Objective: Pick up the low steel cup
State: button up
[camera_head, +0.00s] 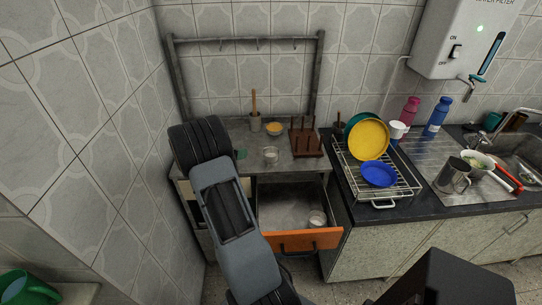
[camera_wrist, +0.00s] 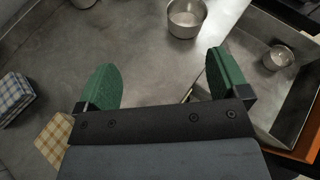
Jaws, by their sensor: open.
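A steel cup (camera_head: 271,155) stands upright on the steel worktop (camera_head: 222,131). It also shows at the top of the wrist view (camera_wrist: 187,18), beyond the fingertips and nearer the right one. A second, smaller-looking steel cup (camera_head: 317,219) stands inside the open drawer (camera_head: 308,240); in the wrist view it is at the right (camera_wrist: 278,57). I cannot tell for certain which of the two is the low one. My gripper (camera_wrist: 164,72) is open over the worktop, its green fingers wide apart with nothing between them. In the head view my arm hides most of it.
A wooden peg rack (camera_head: 306,142), an orange bowl (camera_head: 274,128) and a pot with a wooden handle (camera_head: 255,123) stand behind the worktop cup. Folded checked cloths (camera_wrist: 14,97) lie at the left. A dish rack (camera_head: 384,186) with plates is on the right counter.

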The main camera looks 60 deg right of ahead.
jog(key=s+f+m+g, duration=0.1)
jog(key=s+d+m+g, duration=0.1)
jog(key=shift+s+d+f, duration=0.2)
jog(key=shift+s+f, duration=0.1)
jog(key=shift+f, duration=0.1)
jog(key=p, duration=0.2)
send_near(277, 153)
jog(key=shift+m+y, duration=0.3)
jog(key=shift+w+p+x, duration=0.1)
jog(key=shift+p+x, duration=0.35)
jog(key=shift+x, duration=1.05)
jog(key=shift+w+p+x, duration=0.15)
jog(key=shift+p+x, duration=0.3)
jog(key=shift+x, duration=1.05)
jog(key=shift+d, duration=0.1)
jog(key=shift+c, duration=0.4)
jog(key=c, duration=0.9)
